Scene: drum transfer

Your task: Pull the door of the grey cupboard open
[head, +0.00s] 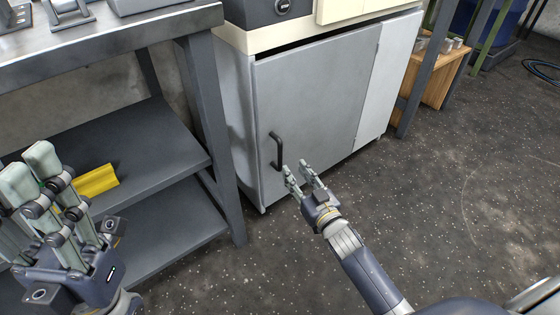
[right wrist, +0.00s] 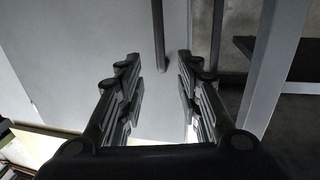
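The grey cupboard (head: 235,110) stands under a cream top, and its grey door (head: 320,90) looks shut. A dark vertical bar handle (head: 278,150) is on the door's left side. My right gripper (head: 297,168) is open and empty, just in front of and slightly right of the handle in the head view. In the right wrist view the handle (right wrist: 159,35) lies ahead between the two open fingers (right wrist: 158,85), apart from them. My left gripper (head: 30,168) is at the left edge, seen from close by, with its fingers apart and nothing between them.
A grey metal workbench (head: 130,35) with lower shelves stands left of the cupboard, its leg close to the door's handle side. A yellow item (head: 97,180) lies on a shelf. A wooden box (head: 436,75) stands right of the cupboard. The speckled floor before the door is clear.

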